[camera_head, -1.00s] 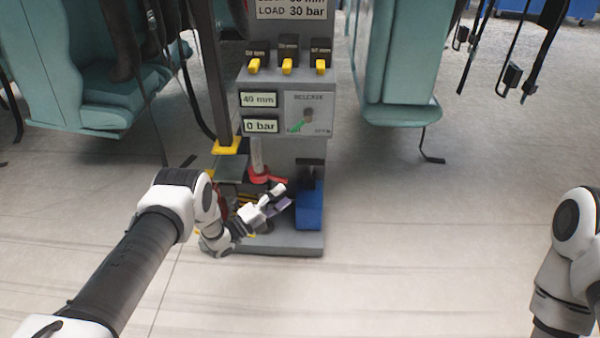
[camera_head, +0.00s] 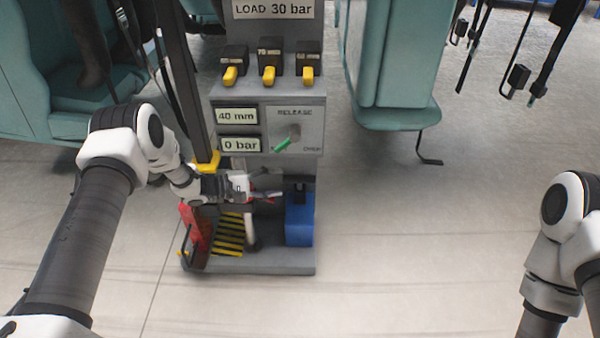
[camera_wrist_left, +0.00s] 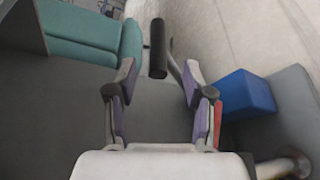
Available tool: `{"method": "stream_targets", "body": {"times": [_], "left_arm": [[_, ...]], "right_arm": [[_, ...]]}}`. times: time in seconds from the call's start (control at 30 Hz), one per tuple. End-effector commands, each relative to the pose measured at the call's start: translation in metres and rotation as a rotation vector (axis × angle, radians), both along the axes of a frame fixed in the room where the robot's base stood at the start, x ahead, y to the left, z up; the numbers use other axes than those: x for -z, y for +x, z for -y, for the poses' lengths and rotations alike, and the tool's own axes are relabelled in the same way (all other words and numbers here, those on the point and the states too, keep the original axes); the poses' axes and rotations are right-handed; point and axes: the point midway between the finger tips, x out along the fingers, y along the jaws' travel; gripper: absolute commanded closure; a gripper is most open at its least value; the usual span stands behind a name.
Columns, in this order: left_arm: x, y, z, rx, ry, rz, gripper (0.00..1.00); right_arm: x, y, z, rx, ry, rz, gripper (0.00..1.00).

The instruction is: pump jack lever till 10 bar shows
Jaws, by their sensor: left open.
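The pressure display (camera_head: 240,145) on the grey jack stand reads 0 bar. My left gripper (camera_head: 265,190) is open in front of the stand, below the display, pointing right. What looks like the jack lever's dark grip (camera_head: 300,183) is just right of its fingertips, above a blue block. In the left wrist view the dark grip (camera_wrist_left: 157,50) is ahead of the open fingers (camera_wrist_left: 160,85), with a grey rod running towards the right finger. I cannot tell whether they touch. My right arm shows at the right edge; its gripper is out of view.
The release knob (camera_head: 285,144) has a green handle angled to the lower left. A 40 mm display (camera_head: 236,116) is above the pressure display. Yellow-tipped switches (camera_head: 268,75) line the top. The blue block (camera_head: 299,222) stands on the base. Teal seats (camera_head: 395,60) flank the stand.

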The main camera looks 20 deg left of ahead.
Motion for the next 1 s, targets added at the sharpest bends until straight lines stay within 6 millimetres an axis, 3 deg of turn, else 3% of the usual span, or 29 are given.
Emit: {"method": "stream_targets", "body": {"times": [0.17,0.57,0.87,1.0], "left_arm": [[0.002,0.002,0.004,-0.012,-0.05,-0.093,0.48],[0.016,0.04,0.058,-0.012,-0.05,-0.089,0.48],[0.015,0.043,0.062,-0.014,-0.051,-0.09,0.48],[0.015,0.043,0.062,-0.014,-0.051,-0.09,0.98]], "right_arm": [[0.004,0.0,0.0,0.0,0.0,0.0,0.6],[0.034,0.0,0.0,0.0,0.0,-0.001,0.6],[0.033,0.0,0.0,0.0,0.0,0.0,0.6],[0.033,0.0,0.0,0.0,0.0,0.0,0.6]]}}
